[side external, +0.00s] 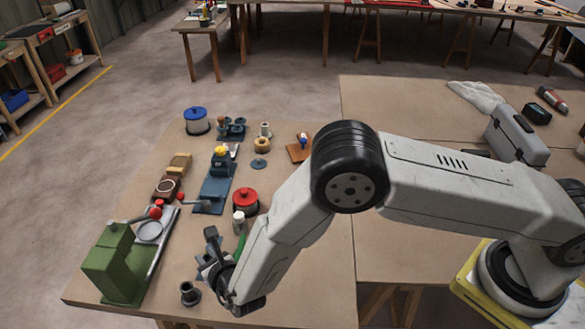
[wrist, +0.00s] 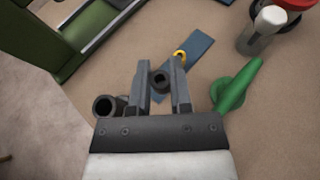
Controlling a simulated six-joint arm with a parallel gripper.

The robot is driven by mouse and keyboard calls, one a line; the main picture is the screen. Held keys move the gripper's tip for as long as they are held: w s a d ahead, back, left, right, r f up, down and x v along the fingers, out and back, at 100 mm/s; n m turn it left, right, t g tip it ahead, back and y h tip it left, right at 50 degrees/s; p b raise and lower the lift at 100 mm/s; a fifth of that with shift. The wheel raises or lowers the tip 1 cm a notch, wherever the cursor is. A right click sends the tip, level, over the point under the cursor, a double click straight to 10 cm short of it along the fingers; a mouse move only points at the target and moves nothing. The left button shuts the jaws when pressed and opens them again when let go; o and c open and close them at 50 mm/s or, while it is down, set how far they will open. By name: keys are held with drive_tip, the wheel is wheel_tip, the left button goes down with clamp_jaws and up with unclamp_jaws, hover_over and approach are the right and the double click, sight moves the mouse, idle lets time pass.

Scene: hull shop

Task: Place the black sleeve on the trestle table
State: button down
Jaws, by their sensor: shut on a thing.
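My gripper (wrist: 161,72) is shut on a small dark cylindrical piece with a round hole, the black sleeve (wrist: 159,79), seen end-on between the fingertips in the wrist view. In the side view my gripper (side external: 211,259) is low over the front of the wooden trestle table (side external: 318,285). The held sleeve is hard to make out there. I cannot tell whether it touches the table. A second dark hollow piece with a flange (side external: 190,293) stands on the table just left of my gripper. It also shows beside the left finger in the wrist view (wrist: 106,108).
A green press-like machine (side external: 112,262) stands left. A blue plate with a yellow hook (wrist: 190,62), a red-topped tin (side external: 245,202) and other parts sit behind. The table's front right is clear.

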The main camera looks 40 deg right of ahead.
drive_tip(key=shift+w+a+f, duration=0.25)
drive_tip(key=shift+w+f, duration=0.3)
drive_tip(key=shift+f, duration=0.15)
drive_tip(key=shift+w+a+f, duration=0.25)
drive_tip(key=shift+w+f, duration=0.2)
drive_tip(key=shift+f, duration=1.55)
drive_tip(key=shift+f, duration=0.1)
drive_tip(key=c, duration=0.5)
unclamp_jaws()
drive_tip(key=shift+c, duration=0.2)
drive_tip(key=shift+s, duration=0.2)
drive_tip(key=shift+v, duration=3.7)
